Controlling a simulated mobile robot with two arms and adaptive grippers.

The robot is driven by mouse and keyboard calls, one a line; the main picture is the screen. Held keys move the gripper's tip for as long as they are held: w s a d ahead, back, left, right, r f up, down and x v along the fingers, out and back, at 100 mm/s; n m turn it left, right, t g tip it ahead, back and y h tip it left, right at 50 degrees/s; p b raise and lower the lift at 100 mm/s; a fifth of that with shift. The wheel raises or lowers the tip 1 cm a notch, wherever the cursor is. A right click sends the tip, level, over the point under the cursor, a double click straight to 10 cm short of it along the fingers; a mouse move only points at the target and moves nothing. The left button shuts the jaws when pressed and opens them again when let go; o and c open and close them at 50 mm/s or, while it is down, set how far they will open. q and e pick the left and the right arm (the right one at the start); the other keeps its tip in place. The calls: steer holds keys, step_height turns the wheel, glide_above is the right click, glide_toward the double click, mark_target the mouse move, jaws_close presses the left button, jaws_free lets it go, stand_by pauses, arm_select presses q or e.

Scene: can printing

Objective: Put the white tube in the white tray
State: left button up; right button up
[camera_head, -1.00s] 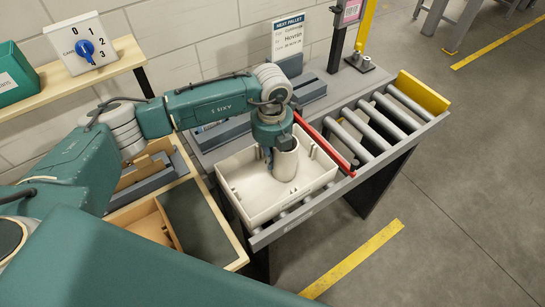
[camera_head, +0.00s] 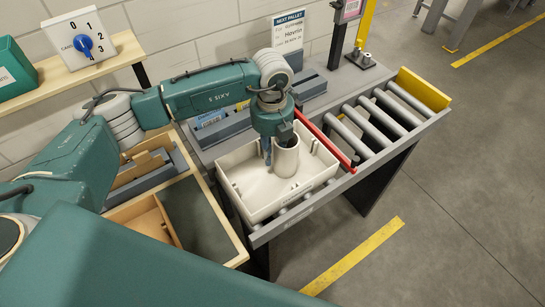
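The white tube (camera_head: 286,161) stands upright inside the white tray (camera_head: 257,213), near the tray's middle. It looks like a hollow cylinder, with its upper rim partly covered by my gripper. My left gripper (camera_head: 275,142) comes down from above at the tube's upper left. One finger shows just left of the tube, and a dark part is over its rim. The fingers appear spread, and the gripper sits higher while the tube stays down. Exact contact is hidden. My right gripper is not in view.
The tray rests on a roller conveyor (camera_head: 378,125) with a red bar (camera_head: 325,139) beside it and a yellow end stop (camera_head: 423,89). A wooden-edged bench (camera_head: 205,225) with dividers is at left. A dial box (camera_head: 83,40) stands on a shelf.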

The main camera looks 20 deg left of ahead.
arm_select(q)
step_height(320, 180, up, 10)
steer(key=b, duration=0.3)
steer(key=shift+f, duration=0.1)
